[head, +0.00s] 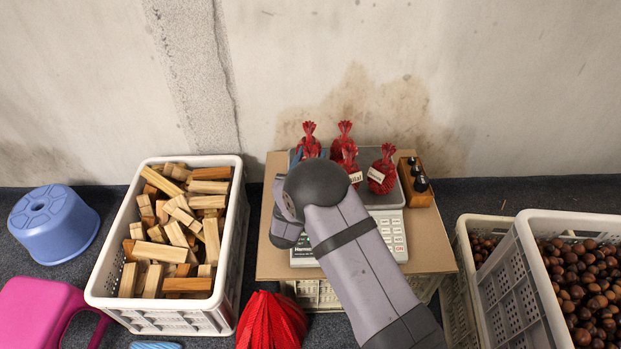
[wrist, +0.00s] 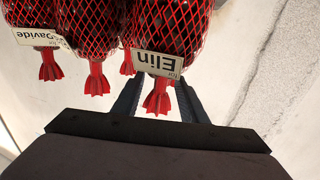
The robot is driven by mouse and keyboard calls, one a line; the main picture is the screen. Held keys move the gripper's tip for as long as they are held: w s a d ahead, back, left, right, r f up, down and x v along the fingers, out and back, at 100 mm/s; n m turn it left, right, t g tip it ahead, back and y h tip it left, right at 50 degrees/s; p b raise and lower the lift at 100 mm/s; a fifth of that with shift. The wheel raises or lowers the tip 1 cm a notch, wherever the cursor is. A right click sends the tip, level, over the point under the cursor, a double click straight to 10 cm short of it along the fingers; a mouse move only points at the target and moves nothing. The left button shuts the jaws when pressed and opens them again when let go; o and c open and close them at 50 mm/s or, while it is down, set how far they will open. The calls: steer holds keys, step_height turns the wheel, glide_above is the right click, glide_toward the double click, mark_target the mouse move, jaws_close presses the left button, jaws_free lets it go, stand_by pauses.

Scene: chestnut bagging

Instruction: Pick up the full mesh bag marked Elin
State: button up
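In the wrist view, the full red mesh bag marked Elin (wrist: 165,28) appears upside down, with dark chestnuts inside and its name tag facing me. Its red gathered top shows between the two spread fingers of my gripper (wrist: 157,95). The gripper is open, with a gap on each side of that top. In the head view my wrist hides most of the gripper; a fingertip (head: 296,157) shows beside the leftmost red bag (head: 309,140). The Elin tag cannot be read there.
Other red bags, including one tagged Davide (wrist: 40,37), stand close by on the scale (head: 392,228). A crate of wood blocks (head: 98,286) is left, and chestnut crates (head: 520,262) are right.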

jaws_close()
steer(key=shift+r, duration=0.1)
steer(key=shift+r, duration=0.1)
